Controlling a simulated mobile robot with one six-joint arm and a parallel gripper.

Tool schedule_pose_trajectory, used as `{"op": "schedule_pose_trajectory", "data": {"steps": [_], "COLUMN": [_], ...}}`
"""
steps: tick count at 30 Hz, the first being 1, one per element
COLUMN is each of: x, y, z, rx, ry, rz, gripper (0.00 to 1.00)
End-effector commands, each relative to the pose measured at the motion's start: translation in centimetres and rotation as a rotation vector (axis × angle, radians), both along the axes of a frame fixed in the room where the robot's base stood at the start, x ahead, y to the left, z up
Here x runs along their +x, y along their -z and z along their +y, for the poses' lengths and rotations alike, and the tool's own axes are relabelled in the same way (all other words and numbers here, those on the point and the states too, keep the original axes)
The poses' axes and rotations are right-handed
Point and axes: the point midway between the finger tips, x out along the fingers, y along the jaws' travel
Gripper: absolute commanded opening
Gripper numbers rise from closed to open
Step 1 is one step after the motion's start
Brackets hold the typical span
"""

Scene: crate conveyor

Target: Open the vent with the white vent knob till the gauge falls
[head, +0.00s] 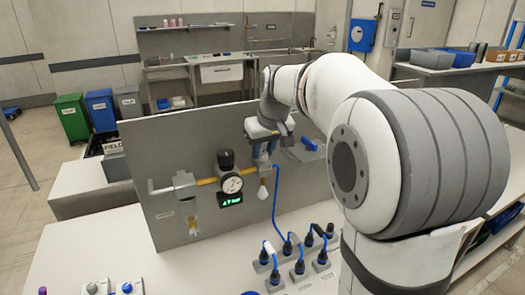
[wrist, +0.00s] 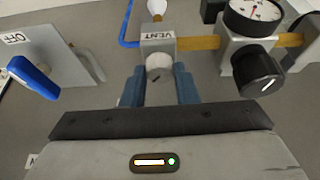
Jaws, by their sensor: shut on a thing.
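The white vent knob (wrist: 159,68) sits on a grey block labelled VENT (wrist: 160,42) in the wrist view. My gripper (wrist: 160,80) has its blue fingers on both sides of this knob and is shut on it. In the head view my gripper (head: 264,150) is at the panel, just right of the gauge, and hides the knob. The round gauge (head: 231,184) has a white face; it also shows in part in the wrist view (wrist: 253,14). Its needle is too small to read surely. A green display (head: 230,199) is lit below it, its digits unclear.
A black knob (wrist: 258,72) is close beside my fingers, on the gauge's block. A blue lever (wrist: 35,78) by an OFF plate is on the other side.

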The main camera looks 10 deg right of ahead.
Motion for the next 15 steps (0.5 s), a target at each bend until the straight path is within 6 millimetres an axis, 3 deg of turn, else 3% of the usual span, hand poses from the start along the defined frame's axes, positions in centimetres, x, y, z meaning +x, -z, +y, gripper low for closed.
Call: {"op": "schedule_pose_trajectory", "data": {"steps": [15], "x": [-0.04], "y": [0.11], "z": [0.4], "rx": [-0.002], "ry": [0.478], "rz": [0.002], "gripper": [0.04]}}
